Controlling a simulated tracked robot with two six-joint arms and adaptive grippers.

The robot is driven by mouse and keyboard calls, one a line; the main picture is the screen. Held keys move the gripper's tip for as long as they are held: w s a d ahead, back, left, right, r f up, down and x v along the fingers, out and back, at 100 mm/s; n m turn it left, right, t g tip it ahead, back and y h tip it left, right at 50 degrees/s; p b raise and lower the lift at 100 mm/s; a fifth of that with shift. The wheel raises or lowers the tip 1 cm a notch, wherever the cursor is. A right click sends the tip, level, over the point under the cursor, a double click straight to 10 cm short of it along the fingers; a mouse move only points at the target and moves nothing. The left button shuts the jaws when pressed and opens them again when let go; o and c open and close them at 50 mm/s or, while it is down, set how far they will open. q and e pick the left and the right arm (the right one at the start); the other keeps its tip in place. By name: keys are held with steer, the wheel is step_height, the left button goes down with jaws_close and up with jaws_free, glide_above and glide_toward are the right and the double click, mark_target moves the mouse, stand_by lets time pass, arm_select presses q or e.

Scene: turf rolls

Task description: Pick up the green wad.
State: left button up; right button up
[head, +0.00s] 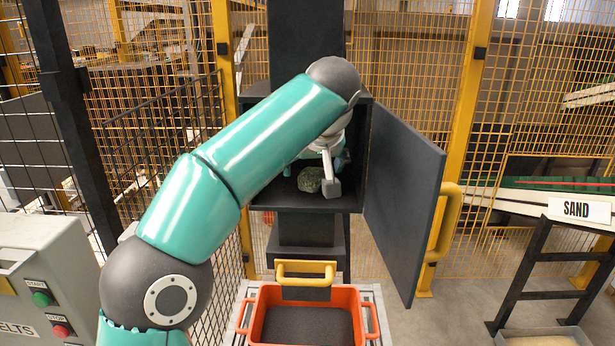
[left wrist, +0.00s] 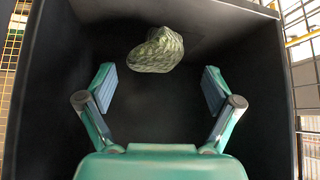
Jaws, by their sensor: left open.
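The green wad (head: 311,179) is a lumpy, mottled green clump lying on the floor of an open dark cabinet (head: 356,205). In the left wrist view the wad (left wrist: 156,50) shows beyond my fingertips, near the back of the dark compartment and a little left of centre. My left gripper (left wrist: 158,84) is open, with its two fingers spread wide and nothing between them. In the head view my left gripper (head: 329,172) reaches into the cabinet beside the wad and is partly hidden by my arm. My right gripper is not in view.
The cabinet's dark door (head: 403,200) with a yellow handle stands open to the right. An orange bin (head: 251,317) sits below. A grey control box (head: 40,280) is at the left, a stand with a SAND sign (head: 576,209) at the right. Yellow mesh fencing stands behind.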

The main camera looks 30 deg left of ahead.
mark_target(311, 170)
arm_select(q)
steer(key=x, duration=0.5)
steer(key=shift+w+a+b, duration=0.1)
steer(key=shift+a+b, duration=0.1)
steer(key=shift+b, duration=0.15)
steer(key=c, duration=1.3)
